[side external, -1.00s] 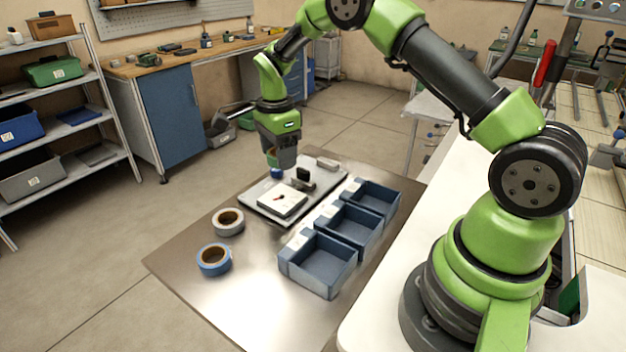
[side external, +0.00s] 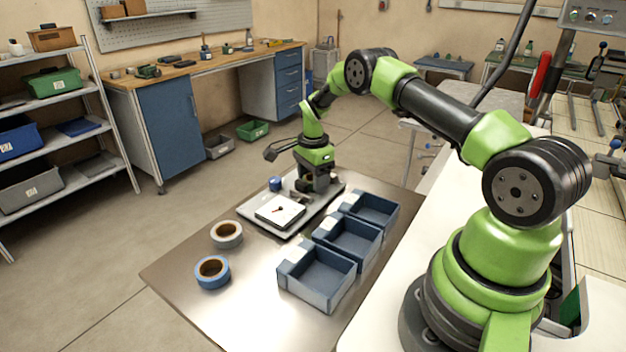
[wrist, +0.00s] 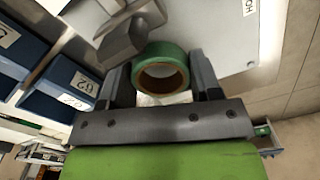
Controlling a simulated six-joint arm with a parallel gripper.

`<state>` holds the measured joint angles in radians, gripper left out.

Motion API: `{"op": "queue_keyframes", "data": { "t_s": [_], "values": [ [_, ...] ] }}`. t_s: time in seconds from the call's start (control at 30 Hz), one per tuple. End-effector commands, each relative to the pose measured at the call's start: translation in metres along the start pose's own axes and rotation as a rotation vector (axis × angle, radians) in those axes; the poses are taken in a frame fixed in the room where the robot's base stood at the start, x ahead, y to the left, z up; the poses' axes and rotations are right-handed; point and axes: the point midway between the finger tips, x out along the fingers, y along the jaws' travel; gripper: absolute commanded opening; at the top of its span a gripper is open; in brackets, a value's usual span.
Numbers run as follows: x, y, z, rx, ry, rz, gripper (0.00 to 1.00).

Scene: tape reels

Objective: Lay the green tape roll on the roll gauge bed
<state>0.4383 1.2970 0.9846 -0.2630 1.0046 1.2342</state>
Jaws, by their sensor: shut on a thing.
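My gripper (wrist: 161,82) is shut on the green tape roll (wrist: 162,52), with one finger on each side of it in the wrist view. In the side external view my gripper (side external: 314,188) is low over the back right part of a pale gauge plate (side external: 250,207), and the roll cannot be made out there. The plate carries a white square pad (side external: 272,212) and a small blue knob (side external: 275,184). In the wrist view a grey metal block (wrist: 122,38) stands close to the roll's upper left. Whether the roll touches the plate (wrist: 222,42) cannot be told.
Three blue bins, front (side external: 312,297), middle (side external: 362,250) and back (side external: 388,221), stand in a row right of the plate. The table's front is clear.

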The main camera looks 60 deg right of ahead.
Motion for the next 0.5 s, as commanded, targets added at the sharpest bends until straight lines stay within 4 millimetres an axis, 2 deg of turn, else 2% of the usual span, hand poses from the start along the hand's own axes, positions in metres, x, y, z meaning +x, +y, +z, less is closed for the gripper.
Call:
{"op": "queue_keyframes", "data": {
  "t_s": [0.1, 0.43, 0.47, 0.5],
  "values": [
    [0.0068, -0.0001, 0.0001, -0.001, 0.000, -0.001, 0.36],
    [0.0096, 0.0000, 0.0001, 0.000, 0.000, -0.001, 0.36],
    [0.0091, -0.0001, 0.0001, 0.000, 0.000, -0.001, 0.65],
    [0.0089, -0.0002, 0.0001, -0.001, 0.000, -0.001, 0.74]
  ]
}}
